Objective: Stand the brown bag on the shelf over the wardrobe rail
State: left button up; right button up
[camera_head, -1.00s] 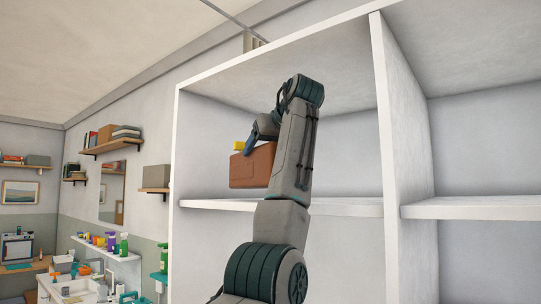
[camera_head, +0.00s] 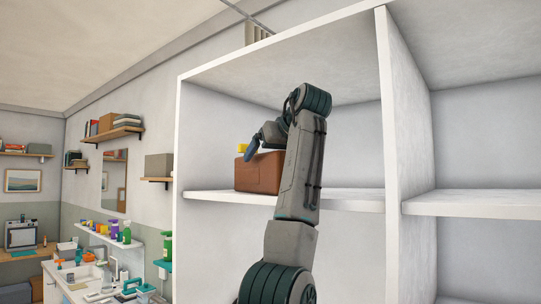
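The brown bag (camera_head: 259,175) stands upright in the left compartment of the white unit, its base at the level of the white shelf (camera_head: 345,196). It appears to rest there. A small yellow thing (camera_head: 243,148) shows at its top left. My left gripper (camera_head: 249,153) is at the bag's top, with one dark finger reaching down over the upper edge. The other finger is hidden, so I cannot see whether the grip is closed. My forearm covers the bag's right end. No wardrobe rail shows below the shelf. My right gripper is out of view.
A white upright divider (camera_head: 405,150) stands right of my arm, with another empty compartment beyond it. The shelf right of my forearm is clear. At far left are wall shelves with books (camera_head: 112,125), a mirror (camera_head: 114,180) and a cluttered counter with bottles.

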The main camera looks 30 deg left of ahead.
pick_arm(q)
jog(key=shift+s+d+r+b, duration=0.1)
jog(key=shift+d+b, duration=0.25)
jog(key=shift+b, duration=0.05)
jog(key=b+v, duration=0.3)
jog(key=v, duration=0.8)
jog(key=shift+b, duration=0.3)
jog(key=shift+d, duration=0.1)
